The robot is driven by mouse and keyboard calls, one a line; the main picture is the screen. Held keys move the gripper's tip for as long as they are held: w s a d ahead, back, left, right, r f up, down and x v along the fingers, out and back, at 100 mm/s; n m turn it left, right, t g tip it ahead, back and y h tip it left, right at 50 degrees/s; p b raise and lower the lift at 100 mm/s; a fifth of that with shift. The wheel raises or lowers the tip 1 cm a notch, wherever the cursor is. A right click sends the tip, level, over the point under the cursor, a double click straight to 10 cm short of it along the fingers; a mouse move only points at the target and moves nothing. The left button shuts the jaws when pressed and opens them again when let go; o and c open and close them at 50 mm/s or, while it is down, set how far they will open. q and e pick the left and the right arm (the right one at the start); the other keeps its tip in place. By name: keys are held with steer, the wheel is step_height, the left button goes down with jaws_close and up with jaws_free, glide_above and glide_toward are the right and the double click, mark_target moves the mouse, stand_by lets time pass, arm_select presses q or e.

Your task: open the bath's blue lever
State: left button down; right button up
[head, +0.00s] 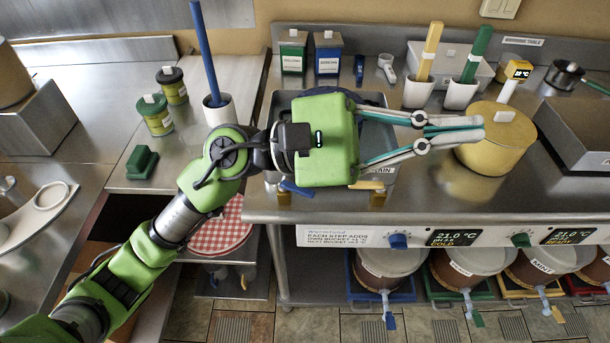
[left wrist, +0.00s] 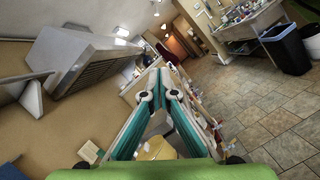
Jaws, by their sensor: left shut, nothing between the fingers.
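The bath (head: 268,125) is a metal basin set in the steel counter, mostly hidden behind my left gripper. Its blue lever (head: 297,188) sticks out at the bath's front left, just below the gripper body in the picture. A yellow lever (head: 367,185) is at its front right, by a partly covered label. My left gripper (head: 482,128) is shut and empty. It reaches over the bath, its fingertips pointing right above a yellow lidded tub (head: 495,150), away from the blue lever. The closed fingers also show in the left wrist view (left wrist: 160,75). My right gripper is out of view.
A blue knob (head: 398,241) and a green knob (head: 521,240) are on the front panel. Several lidded buckets stand below, one with a blue tap lever (head: 390,320). White cups (head: 418,92) with coloured paddles and small canisters (head: 328,52) stand at the back.

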arm_select(q)
step_height(320, 180, down, 7)
steer(key=s+d+m+y, duration=0.1)
steer(key=m+y, duration=0.4)
steer(key=m, duration=0.1)
steer(key=m+t+y, duration=0.6)
steer(key=m+y, duration=0.2)
steer(key=y, duration=0.6)
glide_above(296, 190)
steer(key=s, duration=0.1)
step_height(296, 190, down, 11)
steer(key=shift+d, duration=0.15)
steer(key=shift+f, duration=0.1)
steer(key=p+x, duration=0.2)
steer(key=x, duration=0.7)
steer(key=shift+w+f, duration=0.25)
steer(key=shift+f, duration=0.1)
